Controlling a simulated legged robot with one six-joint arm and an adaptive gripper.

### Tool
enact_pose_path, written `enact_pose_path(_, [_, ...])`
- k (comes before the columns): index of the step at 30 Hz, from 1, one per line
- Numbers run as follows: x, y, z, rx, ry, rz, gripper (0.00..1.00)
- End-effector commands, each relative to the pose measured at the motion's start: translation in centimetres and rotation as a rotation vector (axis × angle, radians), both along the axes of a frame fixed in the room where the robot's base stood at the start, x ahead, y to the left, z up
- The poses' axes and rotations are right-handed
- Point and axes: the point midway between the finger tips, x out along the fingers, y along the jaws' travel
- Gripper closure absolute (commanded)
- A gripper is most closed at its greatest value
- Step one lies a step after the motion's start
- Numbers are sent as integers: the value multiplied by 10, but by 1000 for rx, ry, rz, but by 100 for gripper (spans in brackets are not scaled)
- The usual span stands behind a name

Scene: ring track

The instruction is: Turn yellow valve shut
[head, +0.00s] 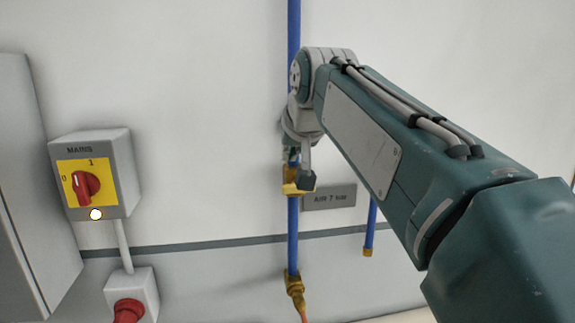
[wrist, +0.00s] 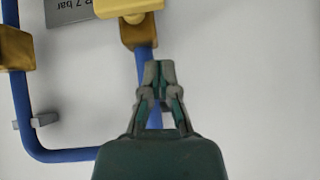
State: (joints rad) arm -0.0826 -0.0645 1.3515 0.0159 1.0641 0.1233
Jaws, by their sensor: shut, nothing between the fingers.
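The yellow valve (head: 291,188) sits on the upright blue pipe (head: 293,225) in the head view, partly hidden by my gripper. In the wrist view its flat yellow handle (wrist: 125,8) shows at the top edge, cut off by the frame, above a brass body (wrist: 139,32) on the blue pipe. My gripper (wrist: 157,68) is shut and empty. In the wrist view its fingertips overlap the pipe just below the brass body, with a visible gap to the yellow handle. In the head view my gripper (head: 306,180) is in front of the valve; whether it touches the pipe cannot be told.
A pressure sign (head: 329,197) is right of the valve. A second blue pipe (head: 371,228) ends farther right. A brass fitting (head: 293,284) is lower down. A mains switch box (head: 96,175) with a red knob and a socket box (head: 132,293) are left. Bare wall lies between.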

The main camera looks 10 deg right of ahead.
Motion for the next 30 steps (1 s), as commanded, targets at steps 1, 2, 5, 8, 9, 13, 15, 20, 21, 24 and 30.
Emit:
enact_pose_path(1, [-5, -1, 8, 0, -3, 0, 100])
enact_pose_path(2, [-8, -1, 13, 0, -4, 0, 100])
enact_pose_path(5, [-18, -1, 22, 1, -3, 0, 100])
enact_pose_path(8, [-29, -1, 33, 1, -4, 0, 100])
enact_pose_path(9, [-34, -2, 38, 1, -4, 0, 100])
enact_pose_path(13, [-49, -2, 54, 1, -4, 0, 100])
enact_pose_path(15, [-58, -2, 62, 1, -4, 0, 100])
enact_pose_path(20, [-72, -1, 76, -1, -2, 0, 100])
enact_pose_path(21, [-74, -1, 77, -1, -1, 1, 100])
enact_pose_path(24, [-78, -2, 76, -2, 4, 0, 100])
enact_pose_path(30, [-98, -10, 31, -21, 51, -2, 100])
